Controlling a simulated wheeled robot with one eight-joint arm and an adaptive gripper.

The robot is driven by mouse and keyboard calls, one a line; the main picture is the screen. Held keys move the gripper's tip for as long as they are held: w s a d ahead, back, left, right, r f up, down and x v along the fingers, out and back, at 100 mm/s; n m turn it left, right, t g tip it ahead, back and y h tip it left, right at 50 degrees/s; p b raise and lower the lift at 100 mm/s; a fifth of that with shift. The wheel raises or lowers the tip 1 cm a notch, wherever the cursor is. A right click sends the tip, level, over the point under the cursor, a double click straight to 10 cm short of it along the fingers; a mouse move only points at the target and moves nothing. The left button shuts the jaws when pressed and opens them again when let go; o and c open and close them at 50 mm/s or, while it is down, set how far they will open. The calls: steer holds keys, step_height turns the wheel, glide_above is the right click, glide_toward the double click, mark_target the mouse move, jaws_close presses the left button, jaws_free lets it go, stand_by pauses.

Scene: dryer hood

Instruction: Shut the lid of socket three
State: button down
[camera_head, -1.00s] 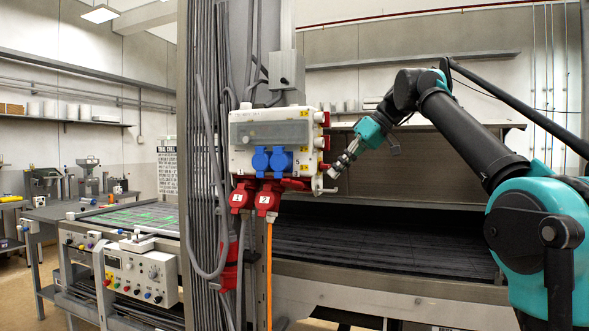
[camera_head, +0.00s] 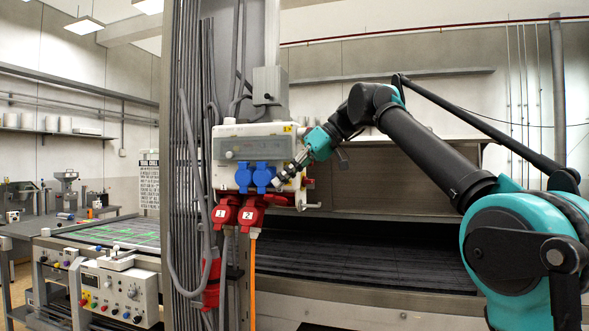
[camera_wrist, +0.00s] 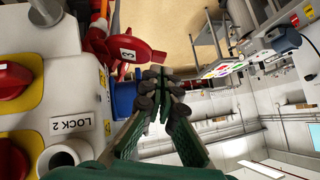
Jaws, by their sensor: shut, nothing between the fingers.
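A red lid marked 3 (camera_wrist: 148,58) shows in the wrist view, just beyond my fingertips. It sticks out from the white socket box, so it looks open; its hinge is not clear. In the head view a red part (camera_head: 277,198) right of socket two may be this lid, but I cannot tell.
Blue sockets (camera_head: 253,177) sit above red lids marked 1 (camera_head: 224,213) and 2 (camera_head: 251,212). Cables run down the column (camera_head: 180,110) on the left.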

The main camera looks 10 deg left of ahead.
steer(key=shift+x, duration=0.85)
steer(key=shift+f, duration=0.1)
steer(key=shift+s+f+t, duration=0.15)
steer(key=shift+s+t, duration=0.05)
steer(key=shift+t, duration=0.1)
